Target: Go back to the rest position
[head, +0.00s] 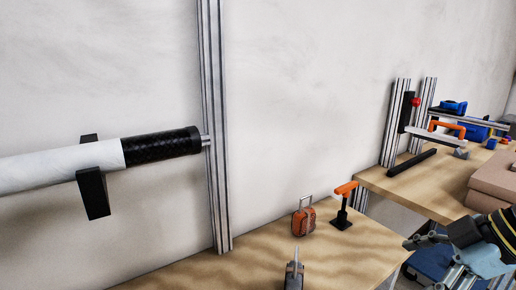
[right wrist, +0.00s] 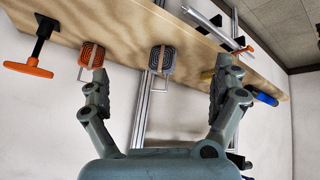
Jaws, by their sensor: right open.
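My right gripper (head: 420,262) comes in at the lower right of the head view, beside the wooden bench. In the right wrist view its two fingers (right wrist: 162,82) are spread wide apart with nothing between the tips. A roll with a black woven end (head: 162,147) and a white sleeve (head: 60,167) is held level at the left, by a black bracket (head: 93,192) and an upright metal profile (head: 214,120). My left gripper is not in view.
On the near bench (head: 235,268) stand an orange handled item (head: 303,222), a grey handled one (head: 294,274) and an orange T-handle on a black stand (head: 342,205). A second bench (head: 400,185) at the right holds a clamp frame, blue items and brown blocks (head: 492,182).

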